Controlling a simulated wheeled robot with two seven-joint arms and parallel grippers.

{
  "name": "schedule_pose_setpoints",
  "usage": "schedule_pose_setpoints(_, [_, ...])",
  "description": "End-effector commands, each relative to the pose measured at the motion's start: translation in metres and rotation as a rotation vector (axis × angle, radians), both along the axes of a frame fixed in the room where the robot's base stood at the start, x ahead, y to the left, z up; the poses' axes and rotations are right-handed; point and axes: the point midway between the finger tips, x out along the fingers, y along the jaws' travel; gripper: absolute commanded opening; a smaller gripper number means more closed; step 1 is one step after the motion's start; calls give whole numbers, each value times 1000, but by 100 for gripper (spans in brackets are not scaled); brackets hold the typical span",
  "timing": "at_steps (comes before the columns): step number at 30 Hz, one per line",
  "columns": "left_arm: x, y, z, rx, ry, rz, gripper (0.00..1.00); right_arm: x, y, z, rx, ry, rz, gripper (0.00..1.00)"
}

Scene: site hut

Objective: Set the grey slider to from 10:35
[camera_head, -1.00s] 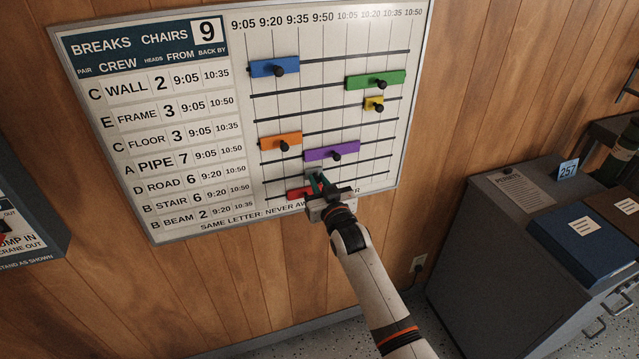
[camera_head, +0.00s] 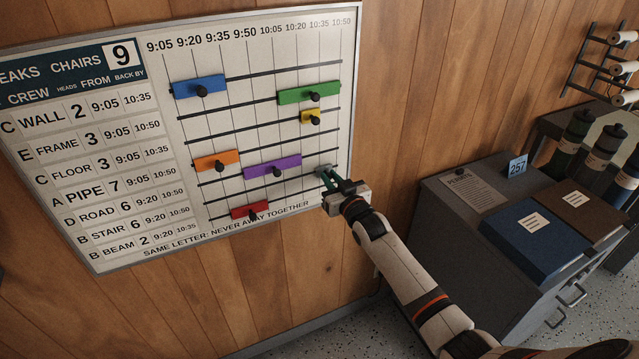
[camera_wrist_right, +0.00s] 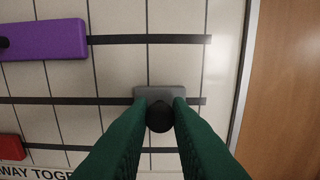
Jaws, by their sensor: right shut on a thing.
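The grey slider (camera_head: 322,170) sits near the right end of its rail on the break board, below and right of the purple slider (camera_head: 272,167). In the right wrist view the grey slider (camera_wrist_right: 160,91) shows as a short plate with a dark round knob. My right gripper (camera_head: 327,178) has its green fingers shut on that knob; they also show in the right wrist view (camera_wrist_right: 160,115). A short stretch of bare rail shows to the slider's right. The fingers partly hide the slider in the head view. My left gripper is not in view.
The board (camera_head: 352,100) also carries blue (camera_head: 199,87), green (camera_head: 310,95), yellow (camera_head: 312,117), orange (camera_head: 216,161) and red (camera_head: 251,209) sliders. No other slider touches the grey one. A grey cabinet (camera_head: 450,240) with binders stands at right.

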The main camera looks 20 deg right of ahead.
Motion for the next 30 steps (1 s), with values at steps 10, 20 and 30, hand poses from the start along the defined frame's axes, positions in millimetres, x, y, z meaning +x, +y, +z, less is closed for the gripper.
schedule_pose_setpoints(10, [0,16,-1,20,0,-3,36,1,-13,-1,-1,3,-1,0])
schedule_pose_setpoints(20, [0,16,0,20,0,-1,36,1,-14,0,-2,2,-4,32])
schedule_pose_setpoints(30, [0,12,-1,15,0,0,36,0,-12,-1,-1,2,-1,39])
